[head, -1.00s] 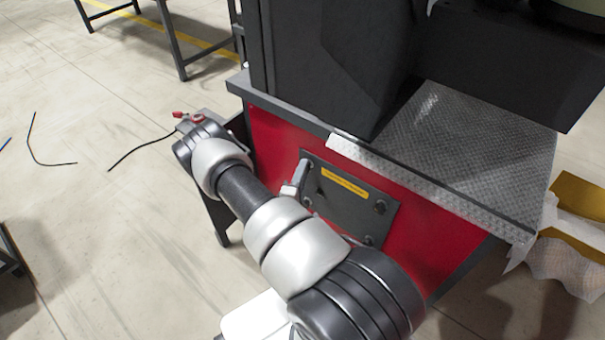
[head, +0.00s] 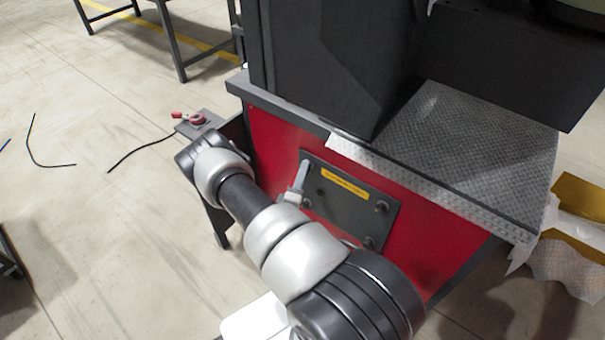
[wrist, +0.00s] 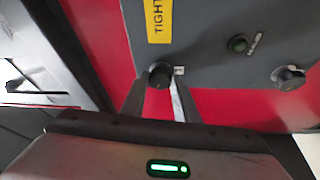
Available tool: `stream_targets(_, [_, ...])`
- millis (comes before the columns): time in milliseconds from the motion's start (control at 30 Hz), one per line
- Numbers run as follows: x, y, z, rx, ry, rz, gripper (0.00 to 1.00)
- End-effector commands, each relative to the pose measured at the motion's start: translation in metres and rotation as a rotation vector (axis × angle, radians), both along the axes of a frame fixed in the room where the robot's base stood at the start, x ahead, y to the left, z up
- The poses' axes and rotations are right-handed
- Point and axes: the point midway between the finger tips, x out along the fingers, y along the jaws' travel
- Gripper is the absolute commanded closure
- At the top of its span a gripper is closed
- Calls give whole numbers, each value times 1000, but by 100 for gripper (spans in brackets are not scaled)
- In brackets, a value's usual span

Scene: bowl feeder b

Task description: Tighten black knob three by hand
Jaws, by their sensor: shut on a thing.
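A black knob (wrist: 160,73) sits near the edge of a dark grey panel in the wrist view. My gripper (wrist: 158,84) has its two fingers closed around it, one on each side. A small white mark beside the knob is too small to read. A second black knob (wrist: 289,78) is to the right, clear of the fingers. In the head view the panel (head: 345,212) is on the red front of the machine, with black knobs at its right (head: 382,207) and lower edge (head: 370,243).
A yellow label (head: 345,184) is on the panel. A metal tread plate (head: 455,150) tops the machine. A yellow box (head: 580,205) stands right. A bracket with a red part (head: 195,121) is at left.

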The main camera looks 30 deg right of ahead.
Motion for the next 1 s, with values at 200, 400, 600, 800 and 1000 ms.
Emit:
stream_targets(200, [0,0,0,1,2,0,53])
stream_targets(400, [0,0,0,0,1,0,53])
stream_targets(600, [-11,13,-1,1,4,1,53])
stream_targets(800, [-40,47,-3,1,7,5,53])
stream_targets(1000, [-73,84,-7,1,5,5,53])
